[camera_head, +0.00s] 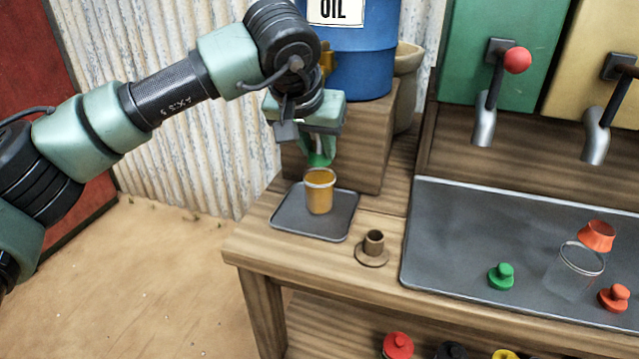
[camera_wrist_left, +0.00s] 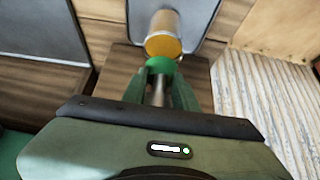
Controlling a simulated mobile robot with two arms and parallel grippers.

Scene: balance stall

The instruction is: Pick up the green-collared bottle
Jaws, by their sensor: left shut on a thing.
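The green-collared bottle (camera_head: 319,198) is upright over the dark square tray (camera_head: 290,224), its lower part full of amber liquid. Its green collar shows just above the pale rim. My left gripper (camera_head: 318,150) reaches down from above and is shut on the bottle at its collar. In the left wrist view the bottle (camera_wrist_left: 163,45) is beyond the fingertips, with the collar between my left gripper's fingers (camera_wrist_left: 160,72). I cannot tell whether the base touches the tray. My right gripper is not in view.
A blue oil barrel (camera_head: 362,55) stands on a wooden block behind the gripper. A small brown holder (camera_head: 373,248) is right of the tray. The metal counter (camera_head: 450,230) holds a clear orange-collared bottle (camera_head: 575,277), a green stopper (camera_head: 501,277) and an orange stopper (camera_head: 614,298).

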